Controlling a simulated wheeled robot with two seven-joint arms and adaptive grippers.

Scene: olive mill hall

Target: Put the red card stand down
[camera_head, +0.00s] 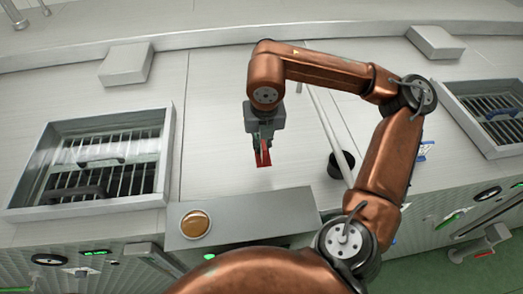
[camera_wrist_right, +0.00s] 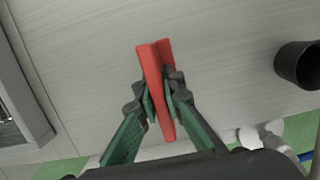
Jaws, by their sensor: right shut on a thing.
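The red card stand (camera_head: 263,153) is between the fingers of my right gripper (camera_head: 261,143), over the pale metal top. In the right wrist view the card stand (camera_wrist_right: 156,88) is a long red piece with a groove along it, and the green fingertips (camera_wrist_right: 160,100) press on it from both sides. My right gripper is shut on it and points down. I cannot tell whether the card stand touches the surface below. My left gripper is not in view.
A black cup (camera_head: 341,164) stands to the right, also in the right wrist view (camera_wrist_right: 298,65). A pale rod (camera_head: 328,125) runs beside it. A grated opening (camera_head: 100,160) lies at left, another (camera_head: 490,110) at right.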

